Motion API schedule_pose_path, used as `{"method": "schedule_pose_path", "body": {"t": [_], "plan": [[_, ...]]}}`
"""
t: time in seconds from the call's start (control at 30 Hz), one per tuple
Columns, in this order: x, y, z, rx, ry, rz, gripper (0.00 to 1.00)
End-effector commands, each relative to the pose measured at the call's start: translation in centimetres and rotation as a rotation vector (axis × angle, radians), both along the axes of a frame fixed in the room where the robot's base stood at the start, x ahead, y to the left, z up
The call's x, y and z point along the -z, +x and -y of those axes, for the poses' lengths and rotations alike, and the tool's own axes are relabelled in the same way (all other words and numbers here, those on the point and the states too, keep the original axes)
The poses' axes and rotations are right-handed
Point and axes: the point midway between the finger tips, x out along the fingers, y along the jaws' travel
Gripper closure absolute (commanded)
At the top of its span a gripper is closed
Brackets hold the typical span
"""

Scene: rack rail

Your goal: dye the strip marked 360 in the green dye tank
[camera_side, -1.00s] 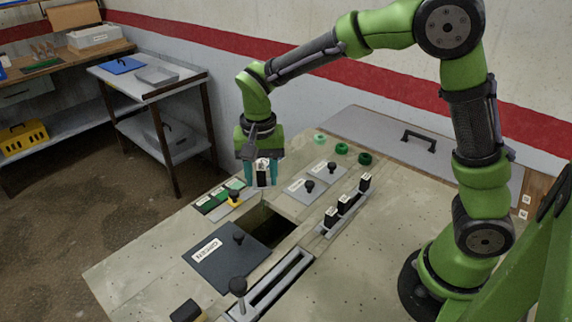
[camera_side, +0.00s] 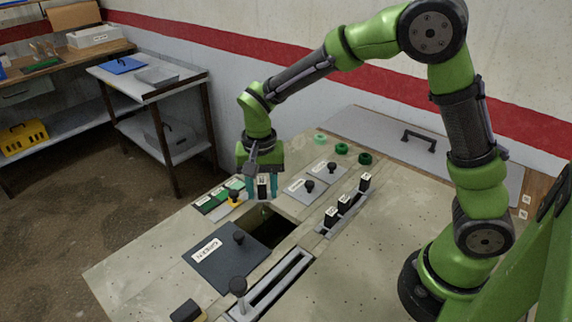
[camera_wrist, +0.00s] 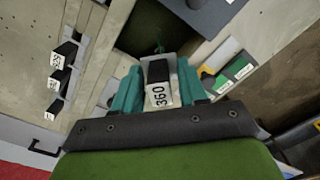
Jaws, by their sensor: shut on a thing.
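The strip's lower end is hard to make out. The dark lid labelled GREEN (camera_side: 217,264) lies beside an open tank (camera_side: 269,228), on its left and near side. My gripper is above the far end of this opening. In the wrist view, the opening (camera_wrist: 150,32) looks dark green inside, ahead of the strip.
Several other black-topped strips stand in a rail (camera_side: 329,231) right of the opening. Green labelled plates and a yellow-based knob (camera_side: 234,197) lie left of my gripper. Grey lids (camera_side: 308,186) sit to its right.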

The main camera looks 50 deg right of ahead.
Motion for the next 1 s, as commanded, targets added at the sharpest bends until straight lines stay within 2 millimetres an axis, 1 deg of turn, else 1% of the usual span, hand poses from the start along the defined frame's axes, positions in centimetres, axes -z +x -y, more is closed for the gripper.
{"method": "schedule_pose_path", "body": {"t": [0.03, 0.1, 1.0], "plan": [[0.7, 0.0, 0.0, 0.0, -0.001, -0.003, 0.8], [1.6, -0.1, 0.0, 0.0, -0.001, -0.003, 0.8], [12.3, -0.1, 0.0, 0.0, -0.001, -0.004, 0.8]]}}
